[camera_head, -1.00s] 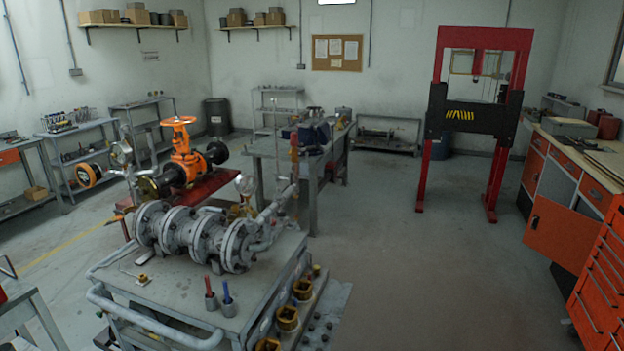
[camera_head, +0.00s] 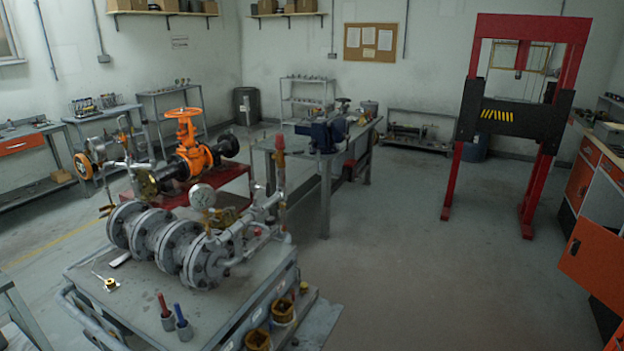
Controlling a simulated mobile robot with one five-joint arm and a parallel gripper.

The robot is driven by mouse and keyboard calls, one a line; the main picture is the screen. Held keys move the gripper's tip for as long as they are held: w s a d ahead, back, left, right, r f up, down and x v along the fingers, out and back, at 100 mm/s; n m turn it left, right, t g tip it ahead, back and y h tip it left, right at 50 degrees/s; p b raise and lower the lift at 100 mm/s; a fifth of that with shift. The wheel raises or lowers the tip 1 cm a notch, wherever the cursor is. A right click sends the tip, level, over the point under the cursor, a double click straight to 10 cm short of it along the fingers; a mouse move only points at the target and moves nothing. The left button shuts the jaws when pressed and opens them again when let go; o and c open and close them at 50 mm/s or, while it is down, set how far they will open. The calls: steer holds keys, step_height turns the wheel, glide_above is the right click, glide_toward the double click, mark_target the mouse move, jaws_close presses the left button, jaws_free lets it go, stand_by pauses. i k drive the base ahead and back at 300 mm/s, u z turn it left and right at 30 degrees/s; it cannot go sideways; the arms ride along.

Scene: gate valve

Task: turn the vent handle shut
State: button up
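A grey flanged valve assembly (camera_head: 165,243) lies on a metal cart (camera_head: 225,318) at the lower left. Thin pipes and a round gauge (camera_head: 202,196) rise from it. An upright thin lever with a reddish end (camera_head: 280,146) stands on the pipework at its right end. A small yellow-brown handle (camera_head: 107,210) shows at its left end. I cannot tell for sure which of these is the vent handle, or its exact angle. An orange gate valve with a handwheel (camera_head: 185,113) stands behind on a red stand. My gripper is not in view.
Red and blue-handled tools (camera_head: 183,322) stand in holders on the cart top. A workbench with a blue vise (camera_head: 322,135) is behind. A red press (camera_head: 520,110) and orange cabinets (camera_head: 595,255) stand right. The floor (camera_head: 415,260) between cart and cabinets is clear.

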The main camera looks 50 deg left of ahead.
mark_target(268, 185)
steer(key=z, duration=0.05)
steer(key=i, duration=0.7)
steer(key=u, duration=3.5)
steer(key=i, duration=0.9)
steer(key=z, duration=0.05)
